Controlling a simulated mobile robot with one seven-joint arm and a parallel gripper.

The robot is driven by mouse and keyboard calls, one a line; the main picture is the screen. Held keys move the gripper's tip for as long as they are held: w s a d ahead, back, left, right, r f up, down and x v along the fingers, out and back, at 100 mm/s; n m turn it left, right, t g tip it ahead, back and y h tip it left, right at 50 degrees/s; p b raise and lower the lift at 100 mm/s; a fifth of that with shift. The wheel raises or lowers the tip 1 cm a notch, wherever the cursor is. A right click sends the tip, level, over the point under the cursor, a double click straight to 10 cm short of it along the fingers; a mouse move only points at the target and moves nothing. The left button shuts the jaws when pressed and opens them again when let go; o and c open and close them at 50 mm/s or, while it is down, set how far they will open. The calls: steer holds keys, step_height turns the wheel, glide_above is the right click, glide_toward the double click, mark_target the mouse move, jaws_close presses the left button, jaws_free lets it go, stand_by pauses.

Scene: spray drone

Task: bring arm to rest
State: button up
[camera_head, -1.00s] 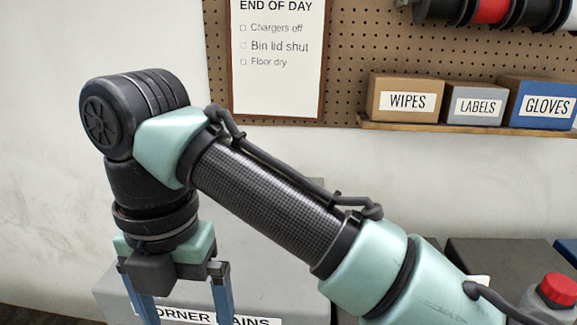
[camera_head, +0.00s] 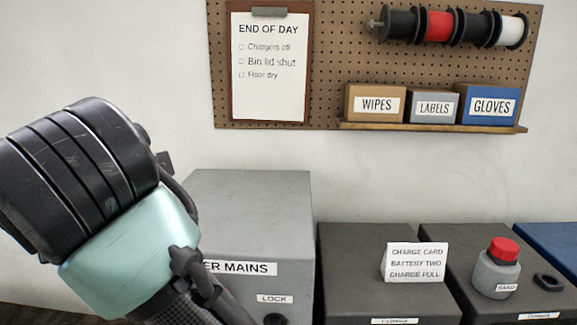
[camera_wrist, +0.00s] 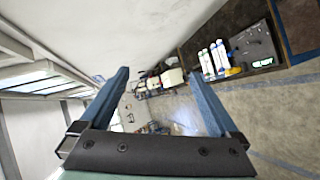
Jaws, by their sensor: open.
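My arm fills the left of the head view, with a black ringed joint and a pale green link in front of the wall and a grey box. My gripper is outside the head view. In the wrist view my gripper (camera_wrist: 165,100) shows two blue fingers spread wide apart, with nothing between them. Beyond the fingers lie a distant floor and cluttered benches, seen at a tilt.
A grey mains box (camera_head: 250,215) stands behind my arm. Dark cases (camera_head: 350,270) to its right carry a folded charge card (camera_head: 414,263) and a red-capped sand bottle (camera_head: 497,268). A pegboard (camera_head: 340,60) hangs above, with labelled boxes on its shelf.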

steer(key=s+d+r+m+t+y+b, duration=0.1)
steer(key=d+r+m+t+b, duration=0.1)
steer(key=d+r+m+t, duration=1.05)
steer(key=s+d+m+t+h, duration=0.2)
steer(key=d+m+t+h, duration=0.1)
steer(key=d+m+h, duration=0.3)
steer(key=s+d+r+m+t+h, duration=0.1)
steer(key=s+d+m+t+h, duration=0.2)
steer(key=d+m+h, duration=0.2)
steer(key=d+m, duration=0.3)
steer(key=shift+s+d+t+h, duration=0.25)
steer(key=shift+s+t+h, duration=0.05)
steer(key=shift+t+h, duration=0.1)
